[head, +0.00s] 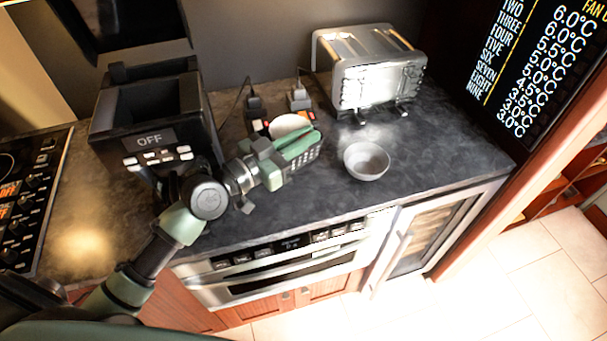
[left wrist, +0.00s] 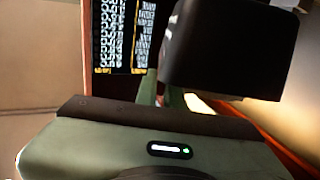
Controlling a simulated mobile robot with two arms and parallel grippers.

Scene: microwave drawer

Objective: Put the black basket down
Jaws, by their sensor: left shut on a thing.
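My left gripper (head: 300,147) reaches in from the left, above the dark counter, and is shut. Its body (left wrist: 150,145) fills the bottom of the left wrist view. A black boxy shape (left wrist: 225,50) shows large beyond it; whether this is the black basket I cannot tell for sure. In the head view the gripper hides most of what it holds. My right gripper is out of view.
A silver toaster (head: 370,75) stands at the back of the counter (head: 440,130). A grey bowl (head: 366,160) sits right of the gripper. A white round dish (head: 289,124) lies just behind it, near two wall plugs (head: 298,97). Counter right of the bowl is clear.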

